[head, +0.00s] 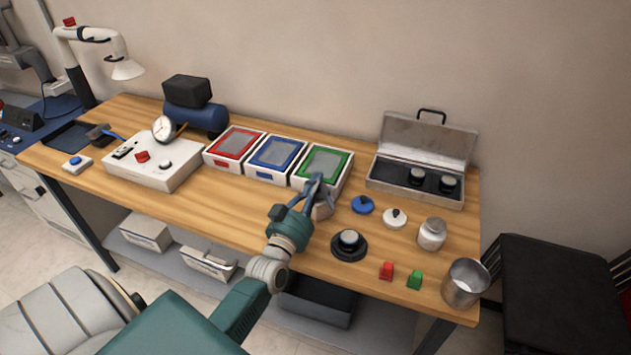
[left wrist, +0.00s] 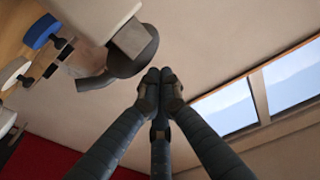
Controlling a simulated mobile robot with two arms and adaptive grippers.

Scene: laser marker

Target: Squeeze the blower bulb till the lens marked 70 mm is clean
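My left gripper (head: 317,182) is at the front edge of the green-framed tray (head: 345,165). In the left wrist view its fingertips (left wrist: 160,76) meet, with nothing visible between them. A dark rounded thing with a short spout (left wrist: 138,62), perhaps the blower bulb, lies just beyond and left of the fingertips, seemingly apart from them. In the head view a greyish thing (head: 326,206) beside the fingers is partly hidden. A lens (head: 348,238) sits on a round black stand at the bench front. Two more lenses (head: 416,176) (head: 448,183) lie in the open case. No marking is legible. My right gripper is out of view.
Red (head: 210,160) and blue (head: 252,172) framed trays stand left of the green one.

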